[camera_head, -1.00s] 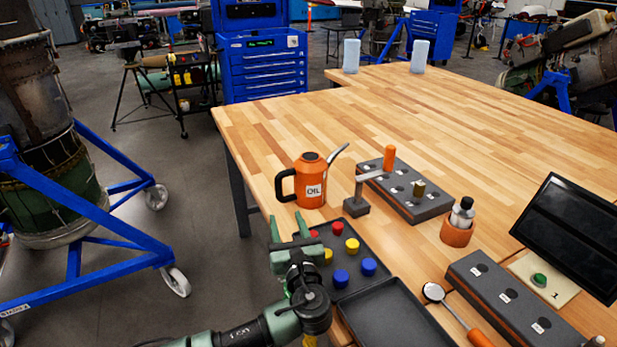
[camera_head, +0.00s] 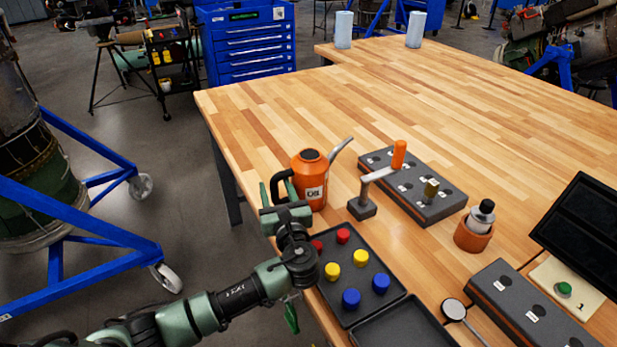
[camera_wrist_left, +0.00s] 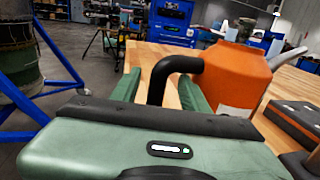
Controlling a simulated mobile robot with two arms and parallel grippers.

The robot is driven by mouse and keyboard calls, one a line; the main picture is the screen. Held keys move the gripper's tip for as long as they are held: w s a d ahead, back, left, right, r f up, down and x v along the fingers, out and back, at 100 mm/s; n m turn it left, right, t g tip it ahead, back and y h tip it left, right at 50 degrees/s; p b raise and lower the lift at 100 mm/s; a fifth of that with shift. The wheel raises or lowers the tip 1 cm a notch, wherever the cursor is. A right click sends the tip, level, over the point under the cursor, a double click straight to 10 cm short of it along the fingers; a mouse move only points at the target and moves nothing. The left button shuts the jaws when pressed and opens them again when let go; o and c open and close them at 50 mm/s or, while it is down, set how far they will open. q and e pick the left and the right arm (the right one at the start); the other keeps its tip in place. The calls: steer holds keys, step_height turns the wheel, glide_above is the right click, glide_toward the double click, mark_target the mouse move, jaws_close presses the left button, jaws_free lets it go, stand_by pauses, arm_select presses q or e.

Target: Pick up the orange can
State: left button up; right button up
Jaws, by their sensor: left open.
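The orange oil can (camera_head: 309,180) stands upright on the wooden table near its left edge, with a black handle on its left and a grey spout to the upper right. My left gripper (camera_head: 279,192) is open at the can's handle. In the left wrist view the black handle (camera_wrist_left: 176,66) lies between the two green fingers (camera_wrist_left: 160,88), and the orange body (camera_wrist_left: 232,72) is just right of the right finger. I cannot tell whether the fingers touch the handle. My right gripper is not in view.
A black tray (camera_head: 377,311) with red, yellow and blue knobs lies in front of the can. A grey block (camera_head: 437,205) with an orange-handled tool is to the right. A spray bottle (camera_head: 480,217) sits in an orange holder.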

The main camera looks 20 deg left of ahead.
arm_select(q)
steer(key=x, duration=0.4)
steer(key=shift+a+f+p, duration=0.15)
steer(key=shift+p, duration=0.15)
steer(key=shift+w+a, duration=0.1)
jaws_close()
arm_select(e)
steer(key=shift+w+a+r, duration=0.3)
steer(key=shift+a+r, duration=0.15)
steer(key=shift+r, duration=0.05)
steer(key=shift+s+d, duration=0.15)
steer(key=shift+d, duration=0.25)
